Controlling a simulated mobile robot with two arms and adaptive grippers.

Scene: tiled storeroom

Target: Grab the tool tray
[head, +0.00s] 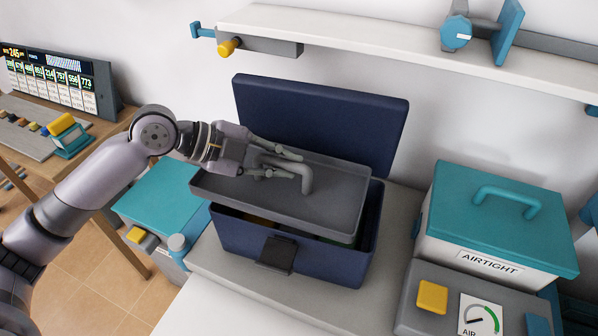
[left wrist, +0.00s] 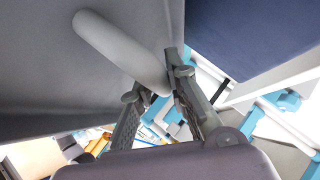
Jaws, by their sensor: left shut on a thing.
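The grey tool tray (head: 335,208) has a raised grey handle (head: 307,180) along its middle. My left gripper (head: 297,165) comes in from the left and is shut on that handle. The tray sits slightly askew above the open dark blue toolbox (head: 320,262), with a gap between its underside and the box's front rim. The toolbox lid (head: 320,120) stands open behind it. In the left wrist view the handle (left wrist: 122,52) runs into the fingers (left wrist: 155,78), and the tray's grey surface (left wrist: 40,60) fills the upper left. My right gripper is not in view.
A white box with a teal lid (head: 505,215), marked AIRTIGHT, stands on a grey unit at right. A teal-topped box (head: 160,195) is at left. A white shelf (head: 350,40) hangs above. Bare counter (head: 225,300) lies in front of the toolbox.

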